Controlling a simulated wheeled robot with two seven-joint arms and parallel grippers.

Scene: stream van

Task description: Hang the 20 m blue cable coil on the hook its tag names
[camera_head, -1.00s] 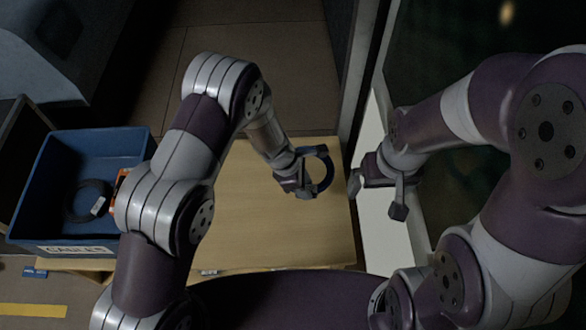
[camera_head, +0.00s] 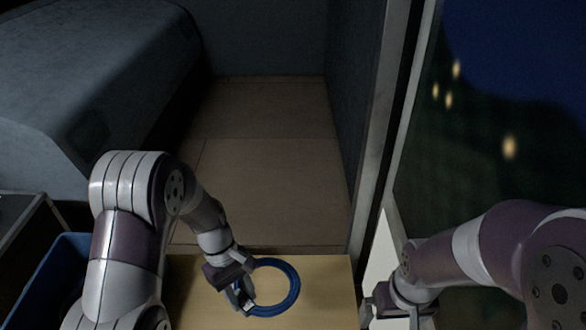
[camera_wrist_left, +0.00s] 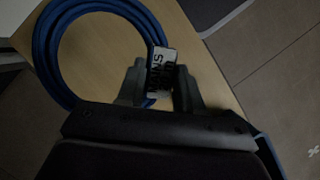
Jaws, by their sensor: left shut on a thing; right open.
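The blue cable coil (camera_head: 296,283) is a round loop over the wooden table top, held at its near left side by my left gripper (camera_head: 243,300). In the left wrist view, the coil (camera_wrist_left: 45,45) spreads to the left of my left gripper (camera_wrist_left: 158,82), which is shut on it at the tag. The white tag (camera_wrist_left: 164,62) sits between the fingers with dark lettering, turned and too blurred to read surely. My right gripper (camera_head: 385,306) is open and empty at the lower right, partly cut off by the frame edge. No hook can be made out.
The wooden table (camera_head: 332,272) is bare around the coil. A blue bin (camera_head: 38,272) stands at the left, partly hidden by my left arm. A grey post (camera_head: 372,130) and a dark window (camera_head: 500,90) are at the right. Floor is clear beyond the table.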

